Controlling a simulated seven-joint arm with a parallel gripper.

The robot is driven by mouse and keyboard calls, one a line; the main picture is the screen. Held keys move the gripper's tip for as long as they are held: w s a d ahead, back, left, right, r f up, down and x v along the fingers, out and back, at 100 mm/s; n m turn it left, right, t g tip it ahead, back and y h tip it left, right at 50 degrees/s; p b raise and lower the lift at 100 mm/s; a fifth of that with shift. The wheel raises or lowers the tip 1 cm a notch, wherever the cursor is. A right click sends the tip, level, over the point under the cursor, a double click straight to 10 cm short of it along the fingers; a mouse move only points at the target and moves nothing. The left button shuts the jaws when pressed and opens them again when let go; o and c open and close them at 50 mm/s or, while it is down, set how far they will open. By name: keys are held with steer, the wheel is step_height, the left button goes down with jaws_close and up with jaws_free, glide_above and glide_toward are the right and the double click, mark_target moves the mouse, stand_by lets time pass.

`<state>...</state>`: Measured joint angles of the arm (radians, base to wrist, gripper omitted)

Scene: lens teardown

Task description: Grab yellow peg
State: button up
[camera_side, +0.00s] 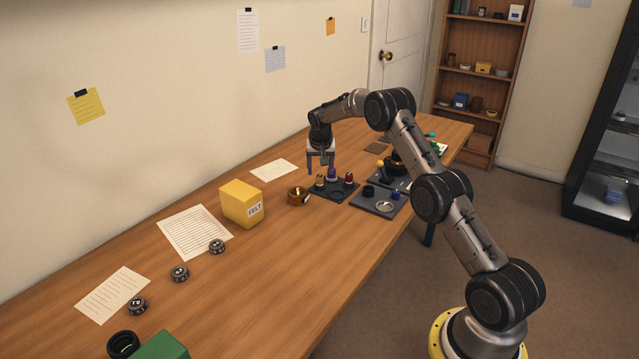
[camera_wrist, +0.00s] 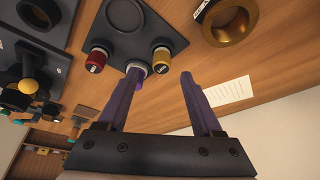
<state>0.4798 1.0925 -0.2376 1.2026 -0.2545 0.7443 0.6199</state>
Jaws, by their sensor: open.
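The yellow peg (camera_side: 320,180) stands upright in a dark tray (camera_side: 337,193) with a purple peg (camera_side: 332,174) and a red peg (camera_side: 349,177). In the wrist view, the yellow peg (camera_wrist: 161,56) shows ahead of the gap between my fingertips, and the red peg (camera_wrist: 97,60) is to the left. My left finger partly covers the purple peg (camera_wrist: 146,78). My gripper (camera_side: 320,160) is open, pointing down above the tray's wall side. It also shows in the wrist view (camera_wrist: 161,75), with nothing held between its fingers.
A brass ring-shaped part (camera_side: 298,197) sits left of the peg tray. A second dark tray (camera_side: 378,203) with round parts is to the right. A yellow felt box (camera_side: 240,204), papers and several small dark knobs lie further left. Bare table lies in front.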

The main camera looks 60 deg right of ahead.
mark_target(319, 176)
steer(key=x, duration=0.4)
steer(key=shift+w+a+f, duration=0.1)
jaws_close()
